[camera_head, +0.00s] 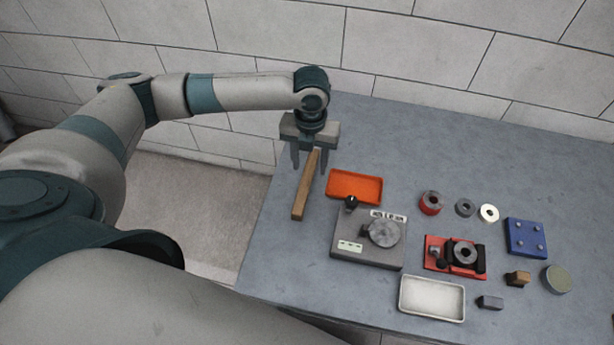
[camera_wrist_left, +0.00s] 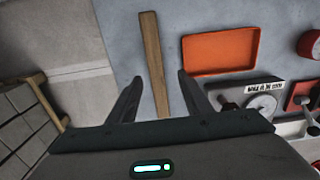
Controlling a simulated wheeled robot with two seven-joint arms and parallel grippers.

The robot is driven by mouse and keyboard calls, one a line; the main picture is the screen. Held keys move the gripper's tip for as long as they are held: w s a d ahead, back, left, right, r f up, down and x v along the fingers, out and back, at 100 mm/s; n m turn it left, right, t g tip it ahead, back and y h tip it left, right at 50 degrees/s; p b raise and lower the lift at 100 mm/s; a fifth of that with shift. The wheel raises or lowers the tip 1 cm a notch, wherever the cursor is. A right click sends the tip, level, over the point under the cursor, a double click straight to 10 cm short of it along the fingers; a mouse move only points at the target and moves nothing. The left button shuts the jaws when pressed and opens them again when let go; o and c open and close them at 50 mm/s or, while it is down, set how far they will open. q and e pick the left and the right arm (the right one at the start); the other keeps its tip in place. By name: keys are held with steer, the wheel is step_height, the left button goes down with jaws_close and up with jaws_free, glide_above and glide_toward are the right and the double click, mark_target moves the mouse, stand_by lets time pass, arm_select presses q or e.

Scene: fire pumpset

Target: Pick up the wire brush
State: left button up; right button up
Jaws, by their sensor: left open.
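The wire brush is a long, narrow wooden bar (camera_head: 304,192) lying on the grey table near its left edge. It also shows in the left wrist view (camera_wrist_left: 151,50), running up the picture between the fingers. Its bristles do not show. My left gripper (camera_head: 309,169) points down over the far end of the brush, open and empty. In the left wrist view its fingers (camera_wrist_left: 159,77) stand on either side of the brush, with a gap to it. I cannot tell how high the fingertips are above the table. My right gripper is not in view.
An orange tray (camera_head: 355,185) lies just right of the brush. A grey device with a round dial (camera_head: 366,252), a red fixture (camera_head: 436,262), a white tray (camera_head: 432,312), a blue block (camera_head: 526,238) and several rings stand further right. The back of the table is clear below the block wall.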

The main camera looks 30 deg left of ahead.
mark_target(307, 177)
arm_select(q)
steer(key=shift+f, duration=0.15)
steer(key=shift+a+f+p, duration=0.1)
steer(key=shift+f+p, duration=0.2)
steer(key=shift+p, duration=0.1)
steer(key=f, duration=0.1)
steer(key=f+p, duration=0.1)
steer(key=f, duration=0.1)
steer(key=shift+a, duration=0.25)
steer(key=shift+f+p, duration=0.35)
steer(key=shift+f, duration=0.35)
steer(key=shift+f, duration=0.25)
steer(key=shift+c, duration=0.3)
jaws_close()
steer(key=shift+r, duration=0.15)
